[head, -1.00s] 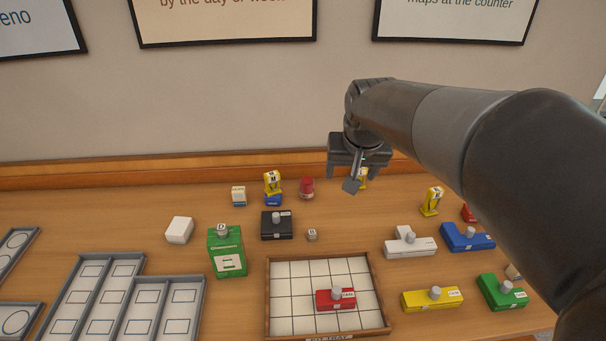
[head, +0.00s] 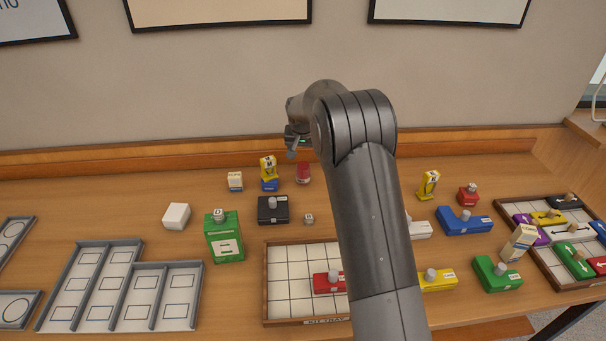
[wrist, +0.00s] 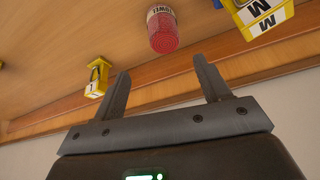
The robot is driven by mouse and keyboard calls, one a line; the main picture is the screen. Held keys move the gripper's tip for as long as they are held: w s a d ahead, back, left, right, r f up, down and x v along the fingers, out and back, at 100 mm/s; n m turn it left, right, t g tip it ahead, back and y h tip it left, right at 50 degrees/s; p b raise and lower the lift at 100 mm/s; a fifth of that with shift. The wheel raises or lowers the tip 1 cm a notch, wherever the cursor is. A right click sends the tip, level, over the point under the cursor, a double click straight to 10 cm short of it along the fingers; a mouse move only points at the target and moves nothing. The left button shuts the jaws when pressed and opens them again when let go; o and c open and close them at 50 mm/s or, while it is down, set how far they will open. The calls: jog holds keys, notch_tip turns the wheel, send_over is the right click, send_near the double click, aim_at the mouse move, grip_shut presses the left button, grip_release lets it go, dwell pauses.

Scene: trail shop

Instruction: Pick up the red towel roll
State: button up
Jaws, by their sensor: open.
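The red towel roll (head: 303,174) stands on the wooden counter near the back wall, right of a yellow and blue item. In the wrist view the roll (wrist: 163,32) shows its red side and a pale label, just beyond the fingertips and between their lines. My gripper (wrist: 163,70) is open and empty, with a gap between it and the roll. In the head view my gripper (head: 293,143) is at the back, close to the roll and partly hidden by my arm.
A yellow item marked M (head: 268,168) stands close left of the roll, on a blue block (head: 270,185). A black block (head: 272,210) lies in front. The wooden back ledge (head: 200,155) runs close behind. Another yellow item (wrist: 97,78) shows by the left finger.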

aim_at(304, 165)
jog(key=x, duration=0.8)
jog(key=shift+w+a, duration=0.1)
jog(key=shift+a, duration=0.15)
jog(key=shift+s+x, duration=0.1)
jog(key=shift+x, duration=1.2)
jog(key=shift+s+x, duration=0.15)
jog(key=shift+x, duration=1.2)
jog(key=shift+a+f, duration=0.1)
jog(key=shift+a, duration=0.05)
jog(key=c, duration=1)
jog(key=shift+c, duration=0.5)
